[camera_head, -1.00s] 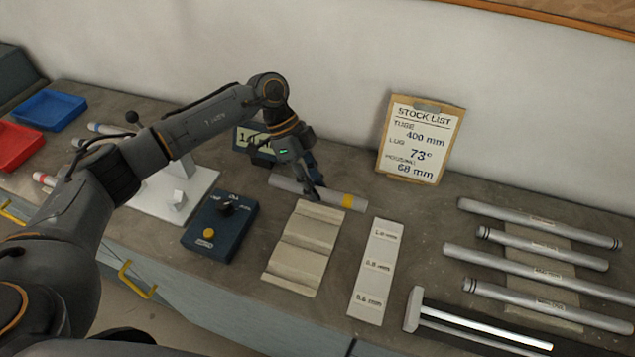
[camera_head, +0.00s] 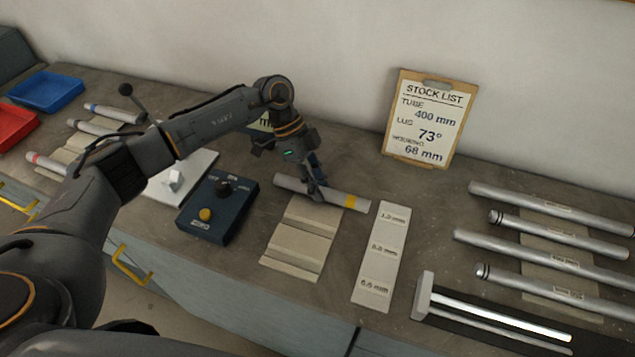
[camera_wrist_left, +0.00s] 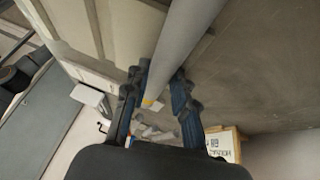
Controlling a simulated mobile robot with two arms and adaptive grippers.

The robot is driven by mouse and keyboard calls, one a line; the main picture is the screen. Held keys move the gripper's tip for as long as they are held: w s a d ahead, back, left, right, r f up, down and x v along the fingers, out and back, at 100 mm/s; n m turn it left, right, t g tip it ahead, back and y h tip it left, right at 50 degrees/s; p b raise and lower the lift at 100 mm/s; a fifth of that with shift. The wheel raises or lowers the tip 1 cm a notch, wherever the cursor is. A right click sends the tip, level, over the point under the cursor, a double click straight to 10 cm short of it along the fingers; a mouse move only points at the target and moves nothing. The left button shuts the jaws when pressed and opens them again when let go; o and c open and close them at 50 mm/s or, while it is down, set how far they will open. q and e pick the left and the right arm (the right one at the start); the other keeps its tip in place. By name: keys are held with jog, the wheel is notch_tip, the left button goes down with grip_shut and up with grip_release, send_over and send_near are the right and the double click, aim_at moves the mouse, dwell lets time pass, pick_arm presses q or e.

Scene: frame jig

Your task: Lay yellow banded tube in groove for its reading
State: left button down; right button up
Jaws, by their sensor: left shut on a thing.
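The yellow banded tube (camera_head: 335,196) is grey with a yellow band near its right end. It lies across the far end of the beige grooved block (camera_head: 296,249); I cannot tell whether it rests in a groove or hangs just above. My left gripper (camera_head: 315,190) is shut on the tube near its middle, coming from above. In the left wrist view the tube (camera_wrist_left: 180,45) runs between the two blue fingers (camera_wrist_left: 158,100). My right gripper is not in view.
A dark blue box with a knob (camera_head: 216,212) stands left of the block. A strip with millimetre labels (camera_head: 381,262) lies right of it. Several grey tubes (camera_head: 540,262) lie at the right. A stock list board (camera_head: 424,118) leans at the back. Red and blue trays (camera_head: 46,91) sit far left.

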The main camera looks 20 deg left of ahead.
pick_arm(q)
jog(key=shift+s+f, duration=0.15)
jog(key=shift+f, duration=0.15)
jog(key=c, duration=1)
grip_release()
jog(key=shift+w+a+r, duration=0.2)
jog(key=shift+a+r, duration=0.05)
jog(key=shift+r, duration=0.1)
jog(key=v, duration=1.1)
jog(key=shift+w+d+r, duration=0.1)
jog(key=shift+d+r, duration=0.05)
